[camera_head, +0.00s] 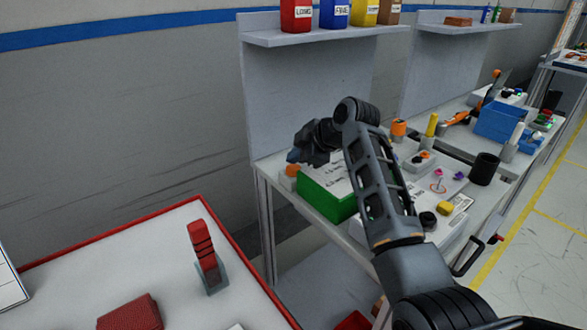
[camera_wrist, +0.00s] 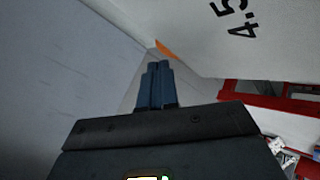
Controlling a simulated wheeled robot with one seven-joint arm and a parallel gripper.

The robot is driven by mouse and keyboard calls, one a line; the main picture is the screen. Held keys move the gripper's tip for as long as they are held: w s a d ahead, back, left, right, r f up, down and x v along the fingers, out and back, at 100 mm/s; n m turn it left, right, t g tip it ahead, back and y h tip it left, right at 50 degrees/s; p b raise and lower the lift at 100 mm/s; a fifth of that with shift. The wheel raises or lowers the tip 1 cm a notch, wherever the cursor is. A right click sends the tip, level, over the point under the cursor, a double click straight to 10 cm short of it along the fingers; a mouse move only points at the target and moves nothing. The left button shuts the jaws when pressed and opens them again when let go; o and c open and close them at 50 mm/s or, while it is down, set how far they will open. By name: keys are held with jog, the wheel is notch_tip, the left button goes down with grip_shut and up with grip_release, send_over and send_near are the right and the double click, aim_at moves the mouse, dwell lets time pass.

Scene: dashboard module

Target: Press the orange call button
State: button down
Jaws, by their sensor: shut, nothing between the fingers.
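An orange piece on a pale base (camera_head: 290,171), which looks like the call button, sits at the left end of the workbench beside the green box. In the head view my gripper (camera_head: 293,156) is just above it in the picture, its fingers pointing left and down. In the wrist view the closed blue-grey fingers (camera_wrist: 158,68) point ahead, and a sliver of orange (camera_wrist: 165,49) shows just beyond their tips. The rest of the orange piece is hidden there by a white surface. I cannot tell whether the fingers touch it. The gripper is shut and empty.
The green box (camera_head: 328,202) with a white printed top stands right beside the orange piece. A small box with an orange button (camera_head: 420,159) and an orange-capped item (camera_head: 398,128) lie farther right. A shelf (camera_head: 322,35) with coloured bins hangs above. A red-edged table (camera_head: 150,240) is at left.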

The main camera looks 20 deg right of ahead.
jog(key=shift+s+f+b, duration=0.25)
jog(key=shift+f+b, duration=0.35)
jog(key=shift+f, duration=0.65)
dwell(0.4)
jog(key=shift+s+d+f, duration=0.1)
jog(key=shift+s+d, duration=0.05)
dwell(0.8)
notch_tip(320, 180, up, 5)
jog(key=p, duration=0.3)
jog(key=shift+f+p, duration=0.15)
jog(key=shift+p, duration=0.15)
jog(key=shift+r, duration=0.5)
jog(key=shift+r, duration=0.1)
